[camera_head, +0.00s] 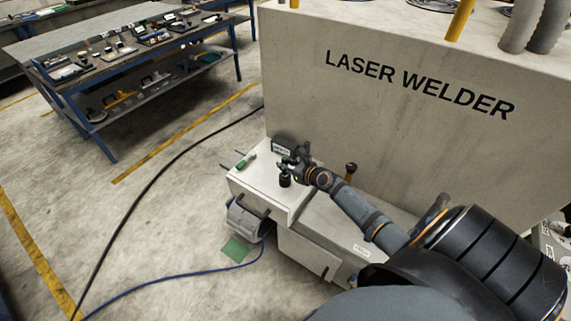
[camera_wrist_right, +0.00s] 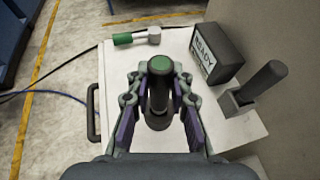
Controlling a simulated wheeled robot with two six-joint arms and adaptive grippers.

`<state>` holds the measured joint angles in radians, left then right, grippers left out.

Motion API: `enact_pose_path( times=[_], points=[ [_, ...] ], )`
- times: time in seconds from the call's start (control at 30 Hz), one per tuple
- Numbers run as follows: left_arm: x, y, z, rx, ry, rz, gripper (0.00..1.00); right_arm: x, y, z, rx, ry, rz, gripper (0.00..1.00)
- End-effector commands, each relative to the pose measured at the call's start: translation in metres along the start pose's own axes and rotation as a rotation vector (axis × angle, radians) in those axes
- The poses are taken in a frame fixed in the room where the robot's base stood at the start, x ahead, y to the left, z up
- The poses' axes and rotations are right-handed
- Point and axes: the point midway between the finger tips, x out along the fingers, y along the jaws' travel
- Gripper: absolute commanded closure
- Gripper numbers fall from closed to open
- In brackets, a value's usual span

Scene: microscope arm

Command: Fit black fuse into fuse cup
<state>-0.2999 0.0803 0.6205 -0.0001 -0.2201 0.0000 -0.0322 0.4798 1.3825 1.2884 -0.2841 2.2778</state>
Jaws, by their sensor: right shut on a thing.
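My right gripper (camera_wrist_right: 158,108) is shut on a dark upright cylinder with a green round end (camera_wrist_right: 160,65), which I take to be the black fuse. In the head view the right gripper (camera_head: 289,166) is over the pale cabinet top (camera_head: 266,184). A wider dark round piece (camera_wrist_right: 157,121) shows behind the held cylinder between the fingers; it may be the fuse cup. A dark round piece (camera_head: 285,181) also shows under the gripper in the head view. I cannot tell whether the cylinder sits in it or is apart from it. My left gripper is out of view.
A green and white cylinder (camera_wrist_right: 123,39) lies near the cabinet's edge. A dark READY box (camera_wrist_right: 213,53) stands by the laser welder wall (camera_head: 330,100). A dark lever (camera_wrist_right: 265,79) rises from a bracket at right. A blue workbench (camera_head: 130,55) stands farther back.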

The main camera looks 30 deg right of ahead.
Motion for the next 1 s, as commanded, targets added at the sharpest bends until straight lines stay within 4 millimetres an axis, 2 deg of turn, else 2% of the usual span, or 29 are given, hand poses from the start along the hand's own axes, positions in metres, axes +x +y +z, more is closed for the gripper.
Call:
enact_pose_path(
  times=[1.0],
  points=[
    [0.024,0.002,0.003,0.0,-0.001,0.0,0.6,0.01,0.0,-0.025,0.0,-0.001,0.0,1.0]
  ],
)
